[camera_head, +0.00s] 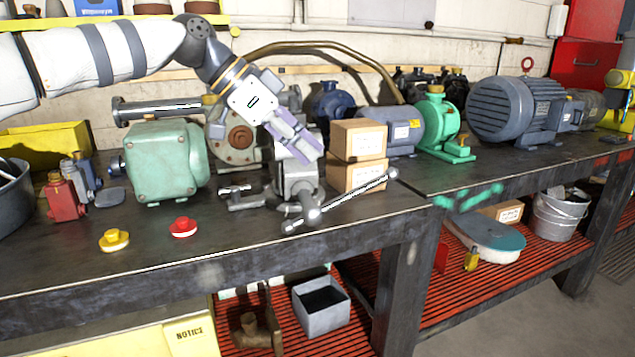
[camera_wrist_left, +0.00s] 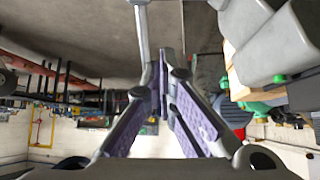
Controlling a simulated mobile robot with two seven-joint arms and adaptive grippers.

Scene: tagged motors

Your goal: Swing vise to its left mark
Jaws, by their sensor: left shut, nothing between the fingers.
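The grey metal vise (camera_head: 296,182) stands at the front edge of the workbench, with a long bar handle (camera_head: 355,195) slanting up to the right to a round knob. In the left wrist view the vise's grey body (camera_wrist_left: 265,40) fills the upper right, and a grey bar (camera_wrist_left: 143,45) runs beside the fingers. My left gripper (camera_head: 312,153), with purple finger pads, points down at the vise's top and partly hides it. In the left wrist view its fingers (camera_wrist_left: 168,58) are closed together and empty. Contact with the vise cannot be told. I cannot make out a left mark. My right gripper is not in view.
A green motor box (camera_head: 165,162) stands left of the vise, and two stacked cartons (camera_head: 358,158) close on its right. A red button (camera_head: 183,227) and a yellow button (camera_head: 114,240) sit on the bench (camera_head: 250,222) in front. The bench front around them is mostly clear.

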